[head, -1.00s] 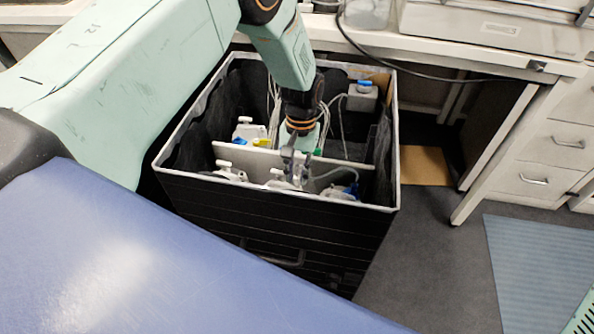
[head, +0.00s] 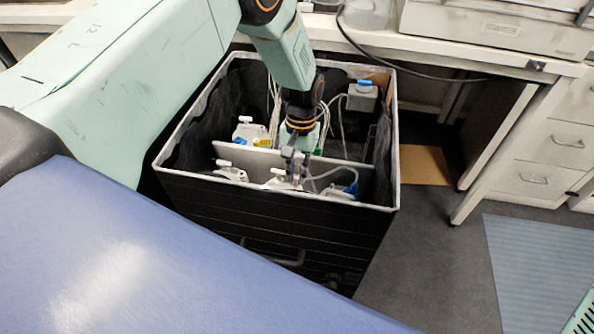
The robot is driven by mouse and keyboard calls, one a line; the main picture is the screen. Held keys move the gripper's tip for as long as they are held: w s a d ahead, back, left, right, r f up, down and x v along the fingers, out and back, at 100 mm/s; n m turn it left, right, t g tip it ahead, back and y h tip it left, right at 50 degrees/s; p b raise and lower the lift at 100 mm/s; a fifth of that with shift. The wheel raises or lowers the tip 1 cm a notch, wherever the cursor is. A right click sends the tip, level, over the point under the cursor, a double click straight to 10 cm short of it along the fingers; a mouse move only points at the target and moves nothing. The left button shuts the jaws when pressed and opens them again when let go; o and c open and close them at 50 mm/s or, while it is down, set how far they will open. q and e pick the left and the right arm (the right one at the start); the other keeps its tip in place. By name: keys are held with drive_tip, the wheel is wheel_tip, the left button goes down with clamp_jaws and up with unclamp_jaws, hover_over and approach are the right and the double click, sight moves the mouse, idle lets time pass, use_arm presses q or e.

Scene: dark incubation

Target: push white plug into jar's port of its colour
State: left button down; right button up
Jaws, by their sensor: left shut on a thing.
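My left gripper (head: 293,172) reaches down into a black, white-rimmed box (head: 290,205). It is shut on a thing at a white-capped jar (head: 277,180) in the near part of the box. The thing is too small and too hidden by the fingers to make out; I cannot tell whether it is the white plug or how far it is in a port. Another white-topped jar (head: 230,173) stands to the left, and a jar with blue (head: 347,190) to the right. My right gripper is not in view.
A pale divider (head: 250,158) crosses the box. Behind it stand a white item with blue and yellow parts (head: 250,130) and a grey block with a blue top (head: 363,93). Thin tubes hang inside. A white bench (head: 470,50) stands behind.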

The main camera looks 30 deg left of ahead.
use_arm(q)
drive_tip(key=shift+r, duration=0.2)
drive_tip(key=shift+r+p, duration=0.85)
drive_tip(key=shift+p, duration=0.05)
wheel_tip(320, 180, up, 6)
drive_tip(key=p, duration=0.5)
drive_tip(key=shift+r, duration=0.15)
